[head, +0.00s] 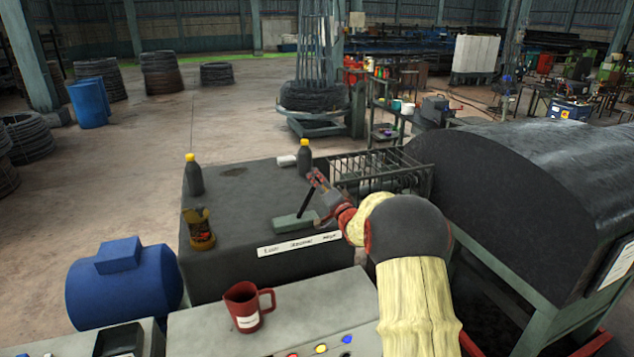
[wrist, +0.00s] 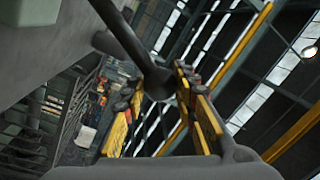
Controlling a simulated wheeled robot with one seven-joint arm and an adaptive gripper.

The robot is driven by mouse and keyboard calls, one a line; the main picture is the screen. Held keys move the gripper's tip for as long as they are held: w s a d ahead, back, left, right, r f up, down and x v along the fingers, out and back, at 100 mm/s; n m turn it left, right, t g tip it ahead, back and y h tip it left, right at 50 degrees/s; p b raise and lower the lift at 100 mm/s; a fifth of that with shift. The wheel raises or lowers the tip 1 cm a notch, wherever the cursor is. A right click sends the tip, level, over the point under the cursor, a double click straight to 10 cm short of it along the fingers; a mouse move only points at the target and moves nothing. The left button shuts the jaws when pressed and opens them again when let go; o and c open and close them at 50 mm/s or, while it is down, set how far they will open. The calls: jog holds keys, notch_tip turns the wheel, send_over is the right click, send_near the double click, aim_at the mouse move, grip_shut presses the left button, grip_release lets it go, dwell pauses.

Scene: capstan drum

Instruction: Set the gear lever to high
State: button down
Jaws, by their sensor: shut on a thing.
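The gear lever (head: 306,201) is a thin dark rod rising from a green base plate (head: 293,222) on the dark cabinet top. It leans to the right in the head view. A white label strip (head: 299,244) runs along the cabinet's front edge below it; its words are too small to read surely. My gripper (head: 318,181) is at the lever's upper end. In the wrist view the lever (wrist: 122,38) runs down to a dark round knob (wrist: 158,84) between the yellow-padded fingers of my gripper (wrist: 165,95). The gripper is shut on the knob.
Two dark bottles with yellow caps (head: 194,176) (head: 305,158) and a yellow-brown container (head: 200,229) stand on the cabinet. A red mug (head: 247,306) stands on the nearer panel. A wire rack (head: 375,168) and a large dark drum cover (head: 530,175) are to the right.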

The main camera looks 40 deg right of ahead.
jog(key=shift+d, duration=0.1)
jog(key=c, duration=1.4)
grip_release()
jog(key=shift+s, duration=0.1)
jog(key=v, duration=1.2)
jog(key=shift+f, duration=0.1)
